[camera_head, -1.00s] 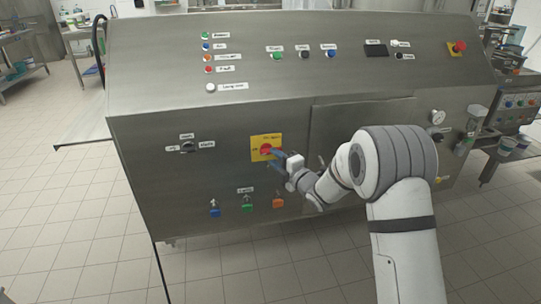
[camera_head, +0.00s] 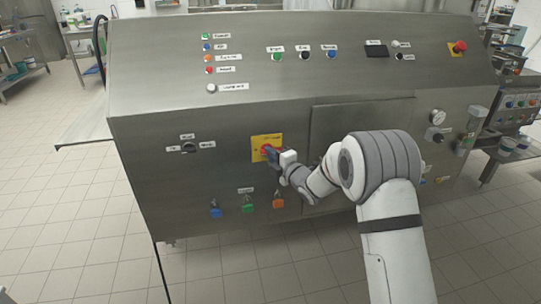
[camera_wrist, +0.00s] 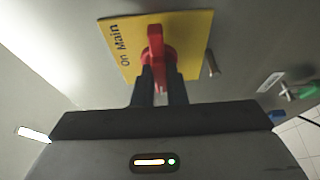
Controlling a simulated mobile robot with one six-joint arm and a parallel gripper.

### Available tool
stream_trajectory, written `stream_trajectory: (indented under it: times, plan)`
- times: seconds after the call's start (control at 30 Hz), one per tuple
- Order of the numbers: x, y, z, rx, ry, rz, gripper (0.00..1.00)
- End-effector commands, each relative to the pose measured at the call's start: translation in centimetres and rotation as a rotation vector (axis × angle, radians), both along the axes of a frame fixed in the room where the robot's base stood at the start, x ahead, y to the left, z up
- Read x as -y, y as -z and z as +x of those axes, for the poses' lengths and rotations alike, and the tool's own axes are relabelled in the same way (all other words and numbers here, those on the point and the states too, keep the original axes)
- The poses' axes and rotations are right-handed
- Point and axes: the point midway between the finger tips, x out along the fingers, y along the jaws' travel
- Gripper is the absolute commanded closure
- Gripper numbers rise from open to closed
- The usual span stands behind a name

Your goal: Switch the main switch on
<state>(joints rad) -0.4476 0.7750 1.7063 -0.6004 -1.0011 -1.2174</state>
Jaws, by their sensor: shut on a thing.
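The main switch is a red rotary knob (camera_wrist: 156,42) on a yellow plate (camera_head: 259,143) on the front of the steel machine. In the wrist view the yellow plate (camera_wrist: 192,25) carries the words "On Main". My gripper (camera_head: 271,153) is at the knob, with its dark fingers on either side of the red handle. In the wrist view my gripper (camera_wrist: 158,80) is shut on the lower part of the handle. The handle runs along the fingers' direction in that view. My gripper hides part of the knob in the head view.
A black selector (camera_head: 188,147) is to the left of the switch. Blue (camera_head: 215,213), green (camera_head: 248,208) and orange (camera_head: 278,203) valves stick out below it. A red emergency stop (camera_head: 460,47) is at the upper right. A flat door panel (camera_head: 345,118) lies to the right.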

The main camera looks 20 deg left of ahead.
Motion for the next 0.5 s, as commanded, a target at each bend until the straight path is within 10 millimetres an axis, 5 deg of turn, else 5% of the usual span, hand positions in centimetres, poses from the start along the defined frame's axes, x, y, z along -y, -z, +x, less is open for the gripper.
stream_trajectory:
  times: [0.5]
  plan:
    - [0.13,0.6,0.06,-0.037,0.001,0.063,1.0]
